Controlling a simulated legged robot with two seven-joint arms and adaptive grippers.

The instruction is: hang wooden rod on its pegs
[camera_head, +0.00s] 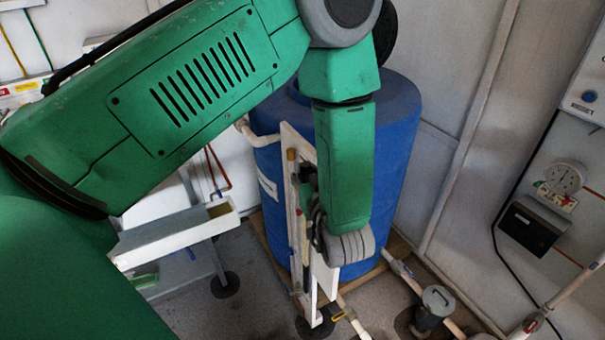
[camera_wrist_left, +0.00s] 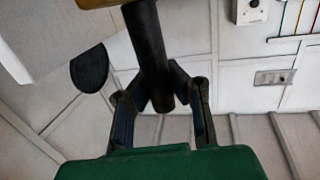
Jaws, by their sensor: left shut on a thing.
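My left gripper (camera_head: 312,200) is mostly hidden behind my green forearm in the head view, beside a white upright board (camera_head: 297,142). A slim rod with a brown wooden-looking end (camera_head: 291,155) stands nearly upright along this board, close to the gripper. In the left wrist view my left gripper (camera_wrist_left: 163,92) is shut on a dark cylindrical length, which looks like part of the wooden rod (camera_wrist_left: 150,50). A tan piece (camera_wrist_left: 97,3) shows at the top edge there. The pegs are not clearly visible, and I cannot tell whether the rod touches them. My right gripper is not in view.
A large blue tank (camera_head: 400,130) stands behind the board. A white ledge (camera_head: 175,238) juts out at the left. Pipes and a grey capped canister (camera_head: 437,300) are at the lower right. A gauge (camera_head: 565,178) and a black box (camera_head: 533,225) are on the right wall.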

